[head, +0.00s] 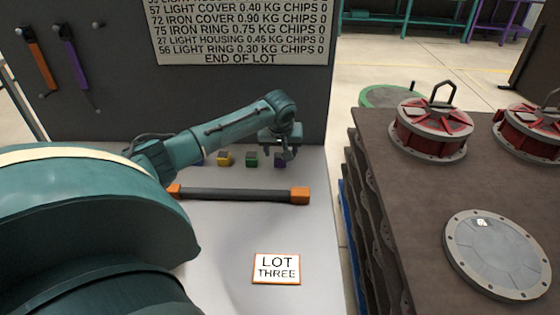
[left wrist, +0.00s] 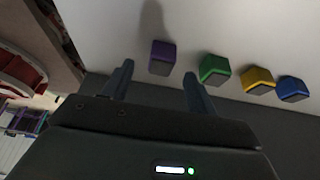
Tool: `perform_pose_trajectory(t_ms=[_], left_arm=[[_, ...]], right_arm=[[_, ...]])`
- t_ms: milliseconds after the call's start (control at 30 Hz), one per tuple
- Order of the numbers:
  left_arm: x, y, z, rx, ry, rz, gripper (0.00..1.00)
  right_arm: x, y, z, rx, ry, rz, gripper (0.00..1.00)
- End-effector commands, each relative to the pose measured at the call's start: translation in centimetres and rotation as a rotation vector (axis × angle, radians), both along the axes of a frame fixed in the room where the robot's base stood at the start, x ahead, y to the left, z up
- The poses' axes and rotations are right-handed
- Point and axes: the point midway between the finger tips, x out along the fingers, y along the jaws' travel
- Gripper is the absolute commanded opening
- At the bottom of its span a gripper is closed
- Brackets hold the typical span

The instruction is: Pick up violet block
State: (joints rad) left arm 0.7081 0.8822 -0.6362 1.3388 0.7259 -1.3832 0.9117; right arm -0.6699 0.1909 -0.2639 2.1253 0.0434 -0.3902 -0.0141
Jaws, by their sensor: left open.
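The violet block (head: 280,162) sits on the white table at the right end of a row of small blocks. In the left wrist view the violet block (left wrist: 162,57) shows just past and between the two finger tips. My left gripper (head: 284,152) is above and close to the violet block, pointing down, and partly hides it in the head view. In the left wrist view the left gripper (left wrist: 157,72) is open with nothing held. My right gripper is not in view.
Green (head: 251,160), yellow (head: 224,159) and blue (left wrist: 292,89) blocks stand beside the violet one. A dark bar with orange ends (head: 245,195) lies in front. A "LOT THREE" card (head: 276,269) lies nearer. A brown stack with red housings (head: 431,130) stands right.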

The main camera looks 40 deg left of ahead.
Motion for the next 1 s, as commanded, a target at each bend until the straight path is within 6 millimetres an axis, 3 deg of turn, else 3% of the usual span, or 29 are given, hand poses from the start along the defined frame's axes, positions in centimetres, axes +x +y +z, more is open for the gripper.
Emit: perform_pose_trajectory(t_ms=[200, 533, 1000], left_arm=[[0.6, 0.8, -3.2, -0.002, 0.003, 0.001, 0.58], [0.9, 1.0, -3.9, 0.0, 0.001, -0.001, 0.58], [0.9, 1.0, -3.9, 0.0, 0.002, -0.001, 0.21]], right_arm=[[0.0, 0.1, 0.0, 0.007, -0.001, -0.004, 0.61], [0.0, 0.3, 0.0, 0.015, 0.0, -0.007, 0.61], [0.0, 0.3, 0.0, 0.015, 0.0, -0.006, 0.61]])
